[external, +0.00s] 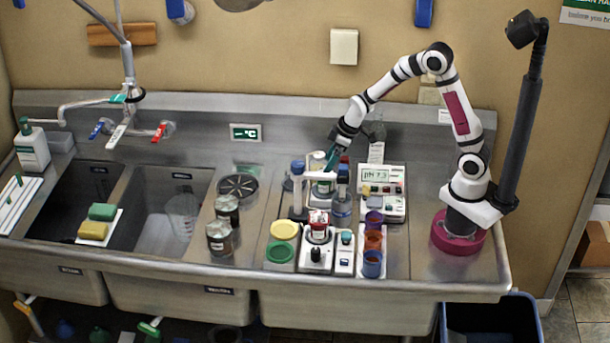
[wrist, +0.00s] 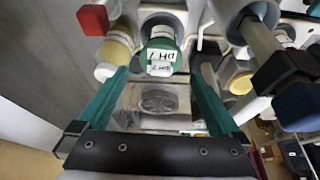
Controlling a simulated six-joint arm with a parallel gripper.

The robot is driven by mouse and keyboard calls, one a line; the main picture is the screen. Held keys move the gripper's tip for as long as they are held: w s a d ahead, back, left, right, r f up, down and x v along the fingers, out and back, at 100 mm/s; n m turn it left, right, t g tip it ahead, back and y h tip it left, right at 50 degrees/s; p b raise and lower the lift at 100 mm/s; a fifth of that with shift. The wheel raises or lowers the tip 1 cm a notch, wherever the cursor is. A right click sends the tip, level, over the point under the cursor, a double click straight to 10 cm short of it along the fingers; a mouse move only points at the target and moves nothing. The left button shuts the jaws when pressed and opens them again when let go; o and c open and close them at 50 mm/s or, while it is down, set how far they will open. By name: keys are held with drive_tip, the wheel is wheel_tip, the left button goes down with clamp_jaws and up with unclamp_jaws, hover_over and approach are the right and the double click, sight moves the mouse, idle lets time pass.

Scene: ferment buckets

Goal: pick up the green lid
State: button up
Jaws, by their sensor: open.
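A flat round green lid (external: 280,252) lies at the front of the steel counter, just in front of a yellow lid (external: 284,230). My gripper (external: 331,158) is at the back of the counter, well behind and to the right of the green lid, pointing down among bottles. In the wrist view my gripper's teal fingers (wrist: 158,74) are spread apart with nothing gripped. A green bottle with a handwritten pH label (wrist: 162,52) shows just beyond the fingertips. I cannot make out the flat green lid in the wrist view.
A small device with a red-topped jar (external: 318,240) stands right of the lids. Two metal-lidded jars (external: 219,238) stand to their left.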

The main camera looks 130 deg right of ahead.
drive_tip(key=x, duration=0.3)
drive_tip(key=c, duration=1.2)
drive_tip(key=shift+c, duration=0.2)
drive_tip(key=shift+r, duration=0.15)
